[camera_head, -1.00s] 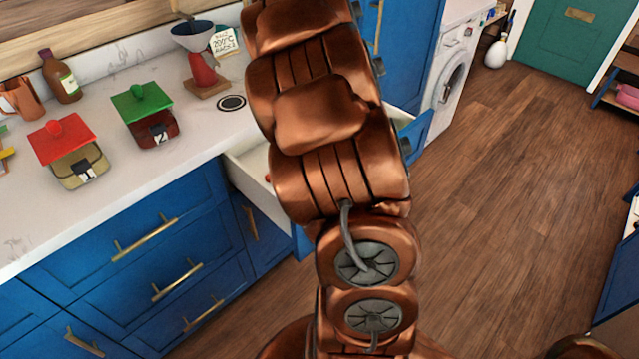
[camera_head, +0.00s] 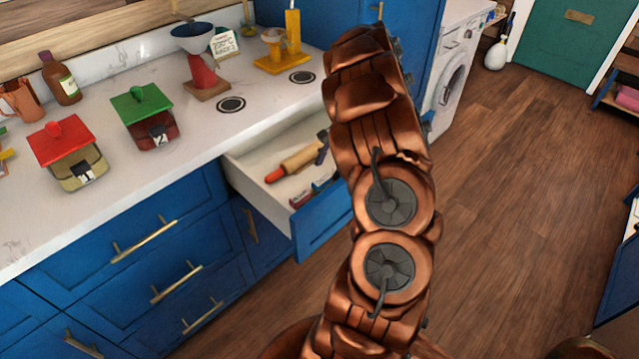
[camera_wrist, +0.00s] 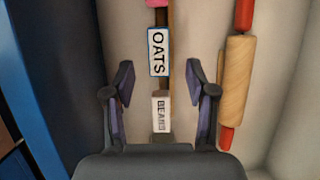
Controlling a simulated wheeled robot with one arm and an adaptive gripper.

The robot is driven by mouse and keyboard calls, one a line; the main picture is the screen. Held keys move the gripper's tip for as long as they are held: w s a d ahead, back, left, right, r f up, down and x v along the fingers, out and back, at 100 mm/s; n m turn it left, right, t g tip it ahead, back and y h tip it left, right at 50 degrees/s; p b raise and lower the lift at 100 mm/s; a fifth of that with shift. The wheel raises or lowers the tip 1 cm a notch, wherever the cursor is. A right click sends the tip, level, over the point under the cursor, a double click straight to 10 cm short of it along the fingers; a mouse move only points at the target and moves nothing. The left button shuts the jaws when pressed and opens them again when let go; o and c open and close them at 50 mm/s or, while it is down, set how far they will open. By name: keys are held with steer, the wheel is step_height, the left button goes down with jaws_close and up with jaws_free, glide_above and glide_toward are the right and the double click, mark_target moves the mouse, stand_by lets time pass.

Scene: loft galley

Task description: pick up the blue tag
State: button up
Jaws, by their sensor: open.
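The blue tag (camera_wrist: 158,52), a card with a blue edge and a white face reading OATS, stands in the open drawer. It shows small in the head view (camera_head: 322,182), beside my arm. My gripper (camera_wrist: 160,82) is open, its two dark fingers apart. In the wrist view the tag appears just ahead of and between the fingertips. Nothing is held. A white tag reading BEANS (camera_wrist: 161,112) lies nearer, between the fingers in the picture.
A pink tag (camera_wrist: 157,3) is beyond the blue one. A rolling pin (camera_wrist: 237,75) with red handles lies right of the fingers. The blue drawer front (camera_head: 325,222) stands to the left in the wrist view. The counter (camera_head: 145,82) holds two lidded pots and other items.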

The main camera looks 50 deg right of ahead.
mark_target(322, 180)
steer(key=shift+a+f+p, duration=0.3)
steer(key=shift+a+f, duration=0.1)
steer(key=shift+f, duration=0.15)
steer(key=shift+p+x, duration=0.45)
steer(key=shift+x, duration=1.5)
steer(key=shift+c, duration=0.3)
steer(key=c, duration=1)
